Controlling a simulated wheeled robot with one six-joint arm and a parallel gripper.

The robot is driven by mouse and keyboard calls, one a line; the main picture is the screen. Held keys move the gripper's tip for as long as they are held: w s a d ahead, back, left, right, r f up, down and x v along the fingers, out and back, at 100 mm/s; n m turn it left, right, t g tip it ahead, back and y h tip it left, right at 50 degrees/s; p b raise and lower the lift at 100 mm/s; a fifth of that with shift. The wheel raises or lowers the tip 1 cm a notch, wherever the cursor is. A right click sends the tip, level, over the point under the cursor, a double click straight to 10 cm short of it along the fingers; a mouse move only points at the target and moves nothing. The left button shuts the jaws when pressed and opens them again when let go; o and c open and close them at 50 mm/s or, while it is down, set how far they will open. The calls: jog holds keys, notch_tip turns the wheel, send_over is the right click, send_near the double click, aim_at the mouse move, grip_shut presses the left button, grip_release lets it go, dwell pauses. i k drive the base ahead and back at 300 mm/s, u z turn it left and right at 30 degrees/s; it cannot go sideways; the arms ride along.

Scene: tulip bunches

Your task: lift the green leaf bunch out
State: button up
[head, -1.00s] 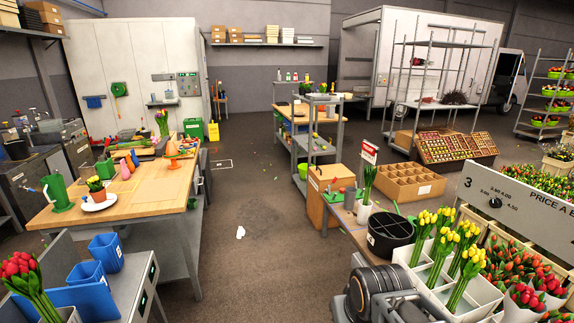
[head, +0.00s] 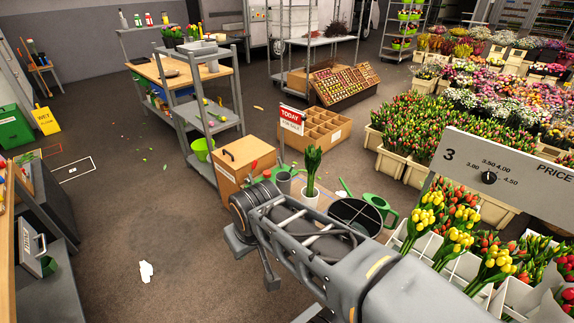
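The green leaf bunch (head: 313,164) stands upright in a small white vase (head: 310,197) on the low table behind my arm. Its leaves rise well above the vase rim. My arm reaches in from the lower right. Its end, with my gripper (head: 256,262), is left of the vase and nearer the camera, apart from the bunch. The gripper's fingers are small and dark here, and I cannot tell whether they are open or shut. My arm hides part of the table.
A black divided bucket (head: 352,217) and a green watering can (head: 389,214) stand right of the vase. A TODAY sign (head: 291,120) rises behind it. White boxes of yellow tulips (head: 457,240) are at the right. The floor at left is mostly clear.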

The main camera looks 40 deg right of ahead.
aim_at(311, 157)
jog(key=i, duration=2.55)
jog(key=z, duration=1.5)
